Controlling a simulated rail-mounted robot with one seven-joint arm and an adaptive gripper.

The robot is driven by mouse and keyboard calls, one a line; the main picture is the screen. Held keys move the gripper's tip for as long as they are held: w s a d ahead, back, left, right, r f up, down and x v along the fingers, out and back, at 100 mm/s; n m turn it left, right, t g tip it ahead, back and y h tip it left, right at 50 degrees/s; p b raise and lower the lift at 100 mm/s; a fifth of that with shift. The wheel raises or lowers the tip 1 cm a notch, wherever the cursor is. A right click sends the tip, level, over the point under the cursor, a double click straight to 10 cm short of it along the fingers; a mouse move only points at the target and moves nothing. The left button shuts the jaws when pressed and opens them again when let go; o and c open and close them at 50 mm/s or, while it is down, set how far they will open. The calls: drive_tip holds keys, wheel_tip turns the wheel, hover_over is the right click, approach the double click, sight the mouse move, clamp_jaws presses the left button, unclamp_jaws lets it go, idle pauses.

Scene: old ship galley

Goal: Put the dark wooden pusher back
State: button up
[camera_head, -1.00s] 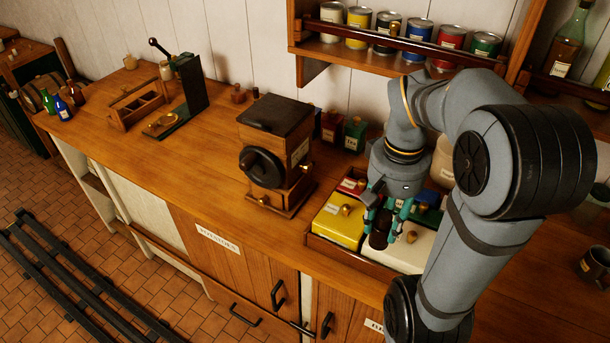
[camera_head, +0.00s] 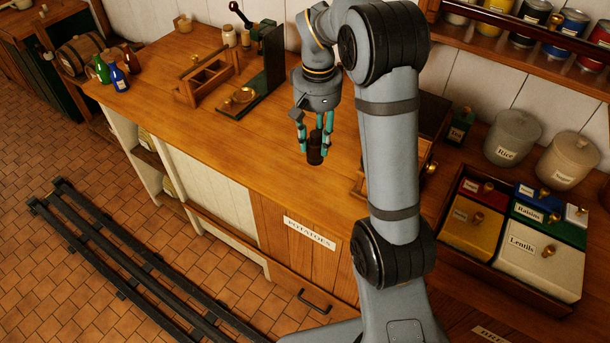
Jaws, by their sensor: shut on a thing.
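My gripper (camera_head: 315,138) points down over the wooden counter, its teal fingers shut on the dark wooden pusher (camera_head: 315,156). The pusher is a small dark brown cylinder, hanging upright below the fingers. I cannot tell exactly how high its lower end is above the counter. The gripper is right of the green stand (camera_head: 262,84) with a brass pan and left of the coffee grinder (camera_head: 432,117), which is mostly hidden behind my arm.
Blue, green and brown bottles (camera_head: 118,78) stand at the counter's left end. A box of labelled lidded bins (camera_head: 520,226) and white jars (camera_head: 512,139) are at right. The counter left of my gripper has bare room.

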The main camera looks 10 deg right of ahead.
drive_tip(key=shift+w+d+f+p, duration=0.1)
drive_tip(key=shift+w+f+p, duration=0.45)
drive_tip(key=shift+f, duration=1.65)
drive_tip(key=shift+w+a+f+p, duration=0.1)
drive_tip(key=shift+w+f, duration=0.85)
drive_tip(key=shift+f, duration=1.25)
drive_tip(key=shift+w+d+f+p, duration=0.1)
drive_tip(key=shift+w+f+p, duration=0.45)
drive_tip(key=shift+f, duration=1.65)
drive_tip(key=shift+w, duration=0.15)
drive_tip(key=shift+f+b, duration=0.15)
drive_tip(key=shift+b, duration=0.3)
drive_tip(key=o, duration=1.2)
drive_tip(key=shift+o, duration=0.4)
